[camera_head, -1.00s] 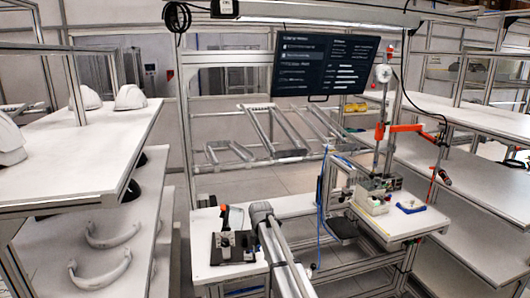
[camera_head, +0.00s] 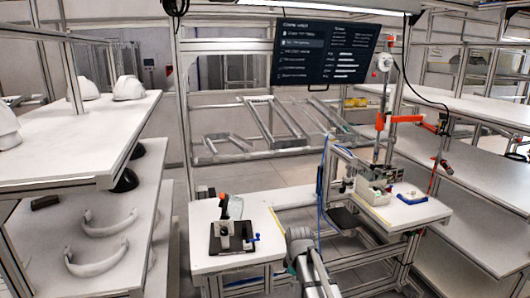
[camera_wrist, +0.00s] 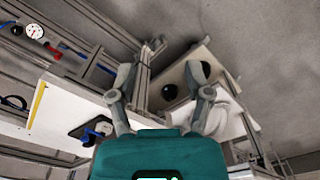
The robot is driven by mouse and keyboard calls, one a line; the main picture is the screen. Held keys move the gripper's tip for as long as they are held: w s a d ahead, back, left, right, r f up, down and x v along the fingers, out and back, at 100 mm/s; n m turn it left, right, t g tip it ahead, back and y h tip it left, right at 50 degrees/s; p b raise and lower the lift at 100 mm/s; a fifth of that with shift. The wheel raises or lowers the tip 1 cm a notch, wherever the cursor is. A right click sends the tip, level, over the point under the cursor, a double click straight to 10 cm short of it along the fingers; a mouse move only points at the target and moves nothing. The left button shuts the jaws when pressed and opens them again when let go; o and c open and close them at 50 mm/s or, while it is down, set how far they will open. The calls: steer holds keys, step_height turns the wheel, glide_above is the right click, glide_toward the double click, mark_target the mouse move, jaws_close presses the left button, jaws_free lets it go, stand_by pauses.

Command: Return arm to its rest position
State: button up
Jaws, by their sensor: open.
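My gripper (camera_wrist: 160,72) is open in the wrist view, with its two grey fingers spread above a teal body and nothing between them. In the head view only my grey arm (camera_head: 303,252) shows, at the bottom middle beside the workbench; the gripper itself is out of sight there. Behind the fingers in the wrist view are a pale shelf-like surface with dark round shapes and a white curved piece (camera_wrist: 225,112), apart from the fingers as far as I can tell.
White helmet shells (camera_head: 128,88) stand on the left shelf, with curved white parts (camera_head: 97,262) below. A screen (camera_head: 323,52) hangs above. Shelving stands at right.

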steer(key=s+d+f+m+b, duration=0.2)
steer(key=s+d+m, duration=0.1)
steer(key=s+m, duration=0.3)
steer(key=s+d+f+m+b, duration=0.2)
steer(key=s+d+m, duration=0.2)
steer(key=s+m, duration=0.2)
steer(key=shift+s+f+m, duration=0.15)
steer(key=shift+s+m, duration=0.15)
steer(key=shift+s, duration=0.8)
steer(key=shift+c, duration=0.6)
